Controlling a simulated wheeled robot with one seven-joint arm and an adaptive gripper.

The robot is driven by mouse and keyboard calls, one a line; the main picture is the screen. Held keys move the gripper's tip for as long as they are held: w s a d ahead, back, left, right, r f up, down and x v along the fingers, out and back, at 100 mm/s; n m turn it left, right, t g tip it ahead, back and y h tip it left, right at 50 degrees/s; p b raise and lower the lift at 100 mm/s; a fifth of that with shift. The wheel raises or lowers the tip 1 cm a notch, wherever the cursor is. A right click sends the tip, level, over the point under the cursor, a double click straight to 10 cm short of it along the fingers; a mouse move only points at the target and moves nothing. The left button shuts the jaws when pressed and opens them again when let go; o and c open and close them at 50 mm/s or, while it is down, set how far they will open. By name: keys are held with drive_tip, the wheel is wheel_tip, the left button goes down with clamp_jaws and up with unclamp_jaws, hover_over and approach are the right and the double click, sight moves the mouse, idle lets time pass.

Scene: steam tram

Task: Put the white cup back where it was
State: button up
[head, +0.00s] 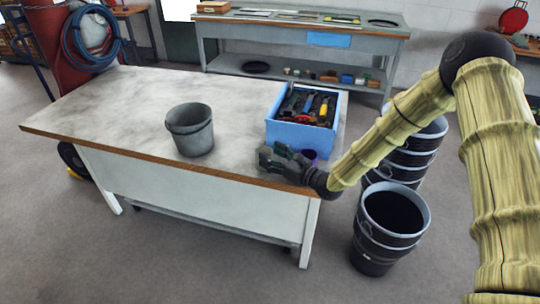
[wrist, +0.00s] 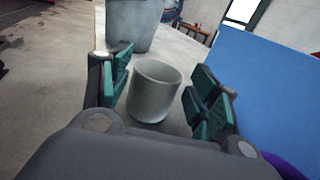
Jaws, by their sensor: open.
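A small pale grey-white cup (wrist: 154,92) stands upright on the table in the wrist view, between the two fingers of my gripper. My gripper (head: 272,158) is low over the table's front right part, its fingers pointing left in the head view. Its fingers are open, with a gap visible on the cup's right side; on the left a finger overlaps the view close to the cup, and I cannot tell whether it touches. In the head view I cannot make out the cup, likely hidden by the gripper.
A grey bucket (head: 190,130) stands on the table (head: 120,105), beyond the cup in the wrist view. A blue box (head: 300,136) of tools is right behind my gripper. A purple object (head: 309,155) sits beside my gripper. Dark buckets (head: 390,226) stand on the floor at right. The table's left is clear.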

drive_tip(key=b+v, duration=0.2)
drive_tip(key=v, duration=0.9)
idle(0.3)
